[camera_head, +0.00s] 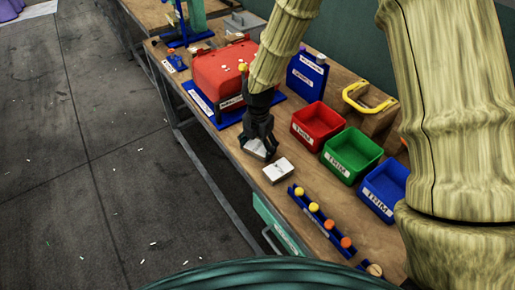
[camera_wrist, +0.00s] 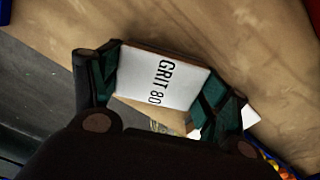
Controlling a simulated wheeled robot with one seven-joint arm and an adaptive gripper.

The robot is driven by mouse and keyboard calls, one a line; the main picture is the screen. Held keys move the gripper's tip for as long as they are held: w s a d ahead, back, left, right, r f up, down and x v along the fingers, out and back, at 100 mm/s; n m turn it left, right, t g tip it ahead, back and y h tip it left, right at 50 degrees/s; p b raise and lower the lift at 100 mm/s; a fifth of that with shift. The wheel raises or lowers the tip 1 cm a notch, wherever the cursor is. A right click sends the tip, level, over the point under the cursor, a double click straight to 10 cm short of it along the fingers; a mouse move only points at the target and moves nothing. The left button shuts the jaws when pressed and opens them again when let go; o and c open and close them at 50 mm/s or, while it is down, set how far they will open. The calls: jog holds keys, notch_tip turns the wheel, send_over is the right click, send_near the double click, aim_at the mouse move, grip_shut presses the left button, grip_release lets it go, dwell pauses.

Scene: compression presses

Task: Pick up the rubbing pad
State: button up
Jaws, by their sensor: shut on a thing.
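The rubbing pad is a pale block marked "GRIT 80" (camera_wrist: 160,80) in the wrist view. My gripper (camera_wrist: 158,92) is shut on it, with one finger against each of its short sides. In the head view my gripper (camera_head: 258,145) points down at the workbench, and the pad (camera_head: 254,149) shows partly below its fingers. I cannot tell whether the pad touches the bench top. A second pale block (camera_head: 278,171) lies on the bench just right of my gripper; only a white corner of something shows beside the right finger in the wrist view.
The wooden bench (camera_head: 232,138) holds a red press (camera_head: 222,75) behind my gripper. Red (camera_head: 317,124), green (camera_head: 351,154) and blue (camera_head: 384,190) bins stand to the right. A blue rack (camera_head: 318,217) with yellow and orange round pieces lies near the front edge.

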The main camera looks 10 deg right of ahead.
aim_at(258, 147)
jog(key=shift+r+b, duration=0.4)
jog(key=shift+r, duration=0.4)
jog(key=shift+s+r+b, duration=0.1)
jog(key=shift+r+b, duration=0.3)
jog(key=shift+r, duration=0.55)
jog(key=s+a+b, duration=0.1)
jog(key=s+a, duration=0.2)
jog(key=s, duration=0.4)
jog(key=s+a+r+b, duration=0.1)
jog(key=s+a+b, duration=0.1)
jog(key=s, duration=0.5)
jog(key=shift+s+a+r, duration=0.25)
jog(key=shift+a, duration=0.35)
jog(key=o, duration=0.4)
jog(key=shift+c, duration=1.3)
jog(key=shift+a, duration=0.1)
